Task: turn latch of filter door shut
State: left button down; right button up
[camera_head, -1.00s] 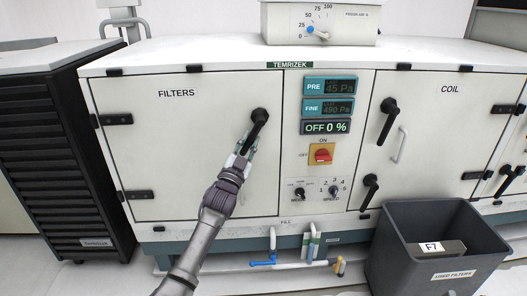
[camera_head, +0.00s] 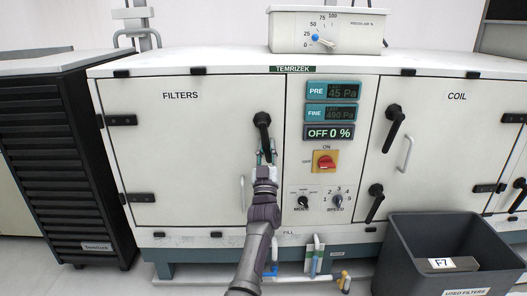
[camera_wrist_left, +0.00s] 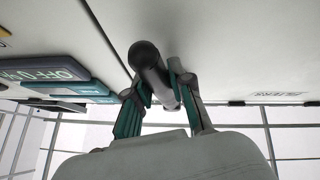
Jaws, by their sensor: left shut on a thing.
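The filter door (camera_head: 180,155), marked FILTERS, is a pale panel that looks flush in its frame. Its black latch (camera_head: 262,122) sits near the door's right edge, with the handle pointing down and slightly to the right. My left gripper (camera_head: 266,156) is shut on the lower part of the latch handle and partly hides it. In the left wrist view, the fingers stand on both sides of the dark latch (camera_wrist_left: 150,62). A light grab handle (camera_head: 243,193) shows on the door left of my arm. My right gripper is not in view.
Right of the door is a panel with PRE and FINE displays (camera_head: 331,101), a red and yellow switch (camera_head: 324,162) and two knobs. The coil door (camera_head: 447,130) has black latches. A grey used-filters bin (camera_head: 400,250) stands at the lower right.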

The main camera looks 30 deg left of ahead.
pick_arm(q)
jog(key=shift+d+n, duration=0.15)
jog(key=shift+n, duration=0.35)
jog(key=c, duration=1)
grip_release()
jog(key=shift+w, duration=0.1)
jog(key=v, duration=1.2)
jog(key=shift+d, duration=0.15)
